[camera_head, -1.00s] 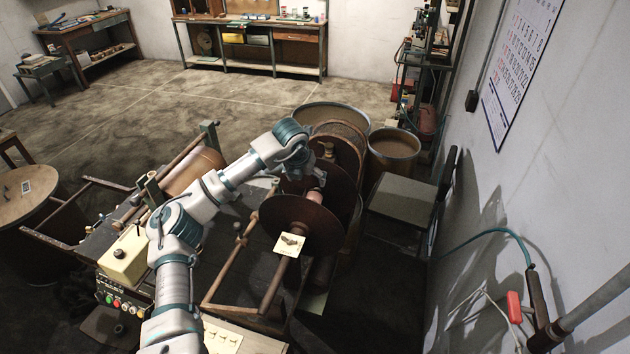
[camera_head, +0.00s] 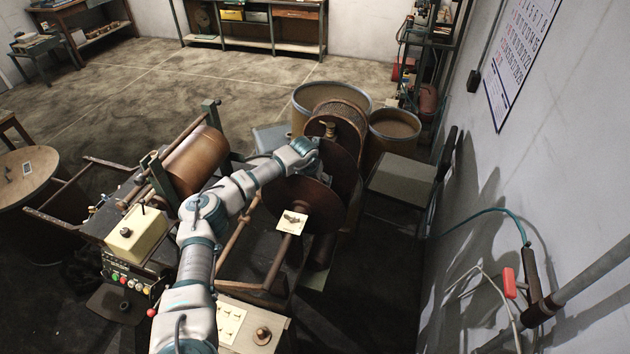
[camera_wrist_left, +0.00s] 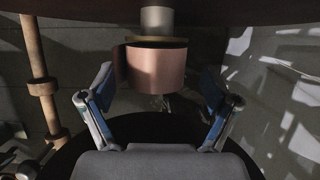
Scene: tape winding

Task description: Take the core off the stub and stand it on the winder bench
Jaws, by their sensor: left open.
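In the left wrist view a copper-coloured core (camera_wrist_left: 154,68) hangs in the middle, below a pale stub (camera_wrist_left: 157,20) with a tan ring between them. My left gripper (camera_wrist_left: 158,84) is open, one finger on each side of the core. A gap shows at the right finger; whether the left one touches, I cannot tell. In the head view my left arm reaches in beside the large dark discs (camera_head: 303,205), where the core and my fingers are hidden. A bench with a pale plate and round knob (camera_head: 262,335), possibly the winder bench, stands at the bottom. My right gripper is not in view.
A wooden-railed frame (camera_head: 270,285) stands before the discs. A brown roll (camera_head: 194,160) and a cream control box (camera_head: 139,234) lie left of my arm. Open floor lies behind.

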